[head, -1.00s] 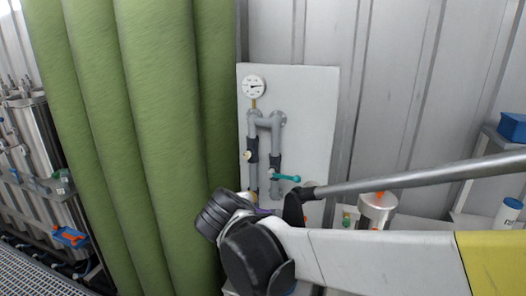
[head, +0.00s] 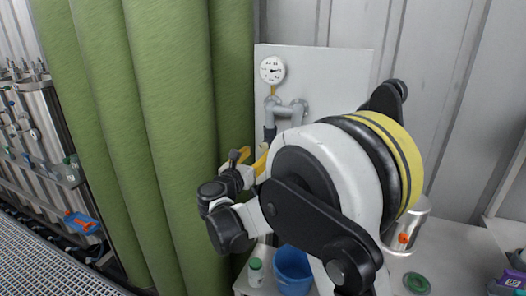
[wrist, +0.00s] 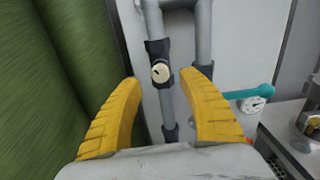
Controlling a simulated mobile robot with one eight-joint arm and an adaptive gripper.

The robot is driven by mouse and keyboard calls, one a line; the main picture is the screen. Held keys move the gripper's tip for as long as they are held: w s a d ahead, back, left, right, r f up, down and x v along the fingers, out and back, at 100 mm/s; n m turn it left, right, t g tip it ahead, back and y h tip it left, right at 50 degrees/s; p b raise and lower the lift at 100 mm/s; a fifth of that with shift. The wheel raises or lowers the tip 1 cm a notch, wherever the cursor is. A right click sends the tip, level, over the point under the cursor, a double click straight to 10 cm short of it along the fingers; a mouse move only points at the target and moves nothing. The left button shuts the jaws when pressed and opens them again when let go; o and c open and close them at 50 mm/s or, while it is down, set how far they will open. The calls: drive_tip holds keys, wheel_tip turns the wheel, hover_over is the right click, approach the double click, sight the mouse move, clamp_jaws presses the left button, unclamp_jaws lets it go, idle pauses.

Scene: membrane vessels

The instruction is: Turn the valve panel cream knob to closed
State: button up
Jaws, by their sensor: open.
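The cream knob (wrist: 161,72) sits on the dark valve body of the left grey pipe of the valve panel. In the wrist view it shows between and beyond my two yellow fingers. My gripper (wrist: 160,100) is open and empty, apart from the knob. In the head view my gripper (head: 249,160) points at the panel (head: 335,62), and my arm hides most of the panel's lower part, including most of the knob. A teal lever handle (wrist: 250,93) is on the right pipe, just right of my right finger.
Green curtain-like columns (head: 165,130) stand close on the left. A round gauge (head: 272,69) is at the panel's top. A bench below holds a blue bucket (head: 293,265), a green-capped bottle (head: 255,271) and a metal vessel (head: 408,222).

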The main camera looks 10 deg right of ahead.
drive_tip(key=x, duration=0.4)
drive_tip(key=shift+w+d+b, duration=0.15)
drive_tip(key=shift+w+b, duration=0.1)
drive_tip(key=shift+b, duration=0.15)
clamp_jaws()
